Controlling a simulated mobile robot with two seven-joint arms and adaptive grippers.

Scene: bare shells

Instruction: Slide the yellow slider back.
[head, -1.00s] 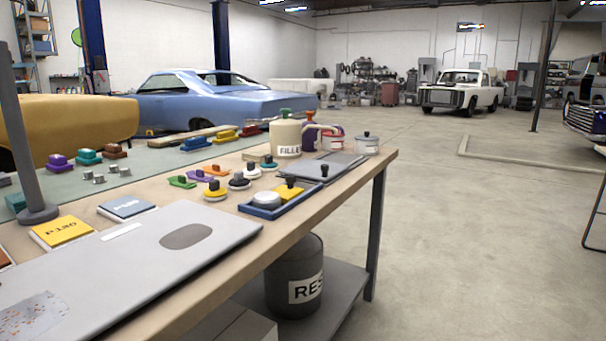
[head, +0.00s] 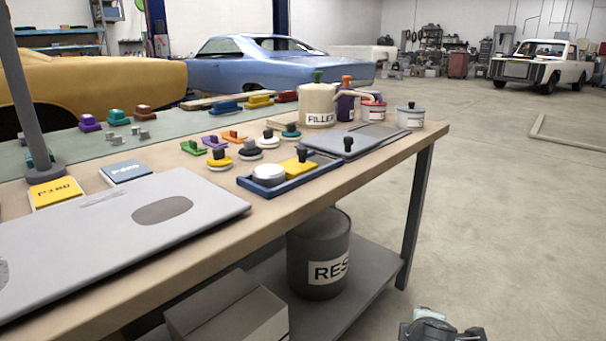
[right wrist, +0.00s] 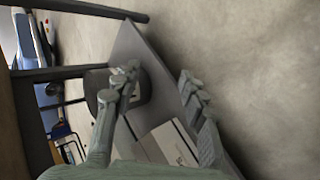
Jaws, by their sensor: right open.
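The yellow slider (head: 303,166) is a flat yellow plate with a black knob. It lies in the right part of a shallow blue tray (head: 259,191) on the workbench, beside a pale round disc (head: 268,174) in the tray's left part. My right gripper (right wrist: 158,82) is open and empty in the right wrist view, over the bench's lower shelf and the floor. Part of it shows at the bottom edge of the head view (head: 441,328), well below and right of the tray. My left gripper is not in view.
A grey plate (head: 374,137) lies just behind the tray, with a filler pot (head: 318,106) beyond. Round knobbed pads (head: 219,160) stand left of the tray. The workbench edge (head: 330,178) runs in front. A dark bin (head: 318,252) stands on the lower shelf.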

